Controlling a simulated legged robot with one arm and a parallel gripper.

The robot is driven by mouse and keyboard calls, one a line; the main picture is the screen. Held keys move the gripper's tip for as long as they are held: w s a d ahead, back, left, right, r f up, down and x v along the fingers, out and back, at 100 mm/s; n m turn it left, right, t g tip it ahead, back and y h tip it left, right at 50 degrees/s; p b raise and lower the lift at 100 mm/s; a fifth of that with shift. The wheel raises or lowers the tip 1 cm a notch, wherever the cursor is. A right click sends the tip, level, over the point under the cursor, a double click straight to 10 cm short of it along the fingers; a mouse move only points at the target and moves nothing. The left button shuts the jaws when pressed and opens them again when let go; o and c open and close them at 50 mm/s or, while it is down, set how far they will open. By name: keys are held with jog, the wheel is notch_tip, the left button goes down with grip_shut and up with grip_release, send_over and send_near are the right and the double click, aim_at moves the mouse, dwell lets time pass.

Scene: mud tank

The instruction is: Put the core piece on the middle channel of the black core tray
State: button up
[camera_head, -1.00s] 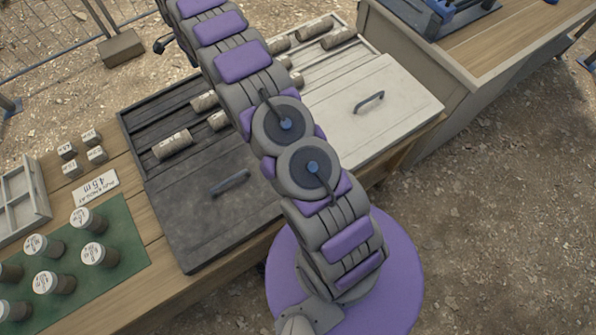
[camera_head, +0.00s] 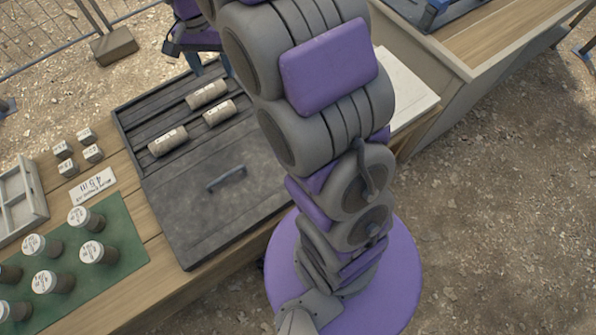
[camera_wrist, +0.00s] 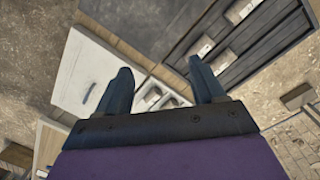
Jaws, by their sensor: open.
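The black core tray (camera_head: 136,113) lies on the bench with its dark lid at the front. Three grey core pieces lie in its channels: one (camera_head: 168,141) at left, one (camera_head: 219,112) at right, roughly in line, and one (camera_head: 207,94) farther from the lid. The tray's slats (camera_wrist: 259,43) also show at upper right in the wrist view. My gripper (camera_head: 210,70) is at the tray's far edge in the head view. In the wrist view my gripper (camera_wrist: 163,78) is open and empty. Small core pieces (camera_wrist: 170,101) in the light tray show beyond its fingers, apart from them.
The light tray's lid (camera_wrist: 82,66) is at left in the wrist view; my arm hides most of that tray in the head view. Labelled jars (camera_head: 98,252) stand on a green mat. A sign (camera_head: 93,185) and small blocks (camera_head: 93,153) stand beside the black tray.

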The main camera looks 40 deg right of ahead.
jog(key=s+n, duration=0.8)
jog(key=s, duration=2.4)
jog(key=shift+s+g, duration=0.2)
jog(key=shift+g, duration=0.2)
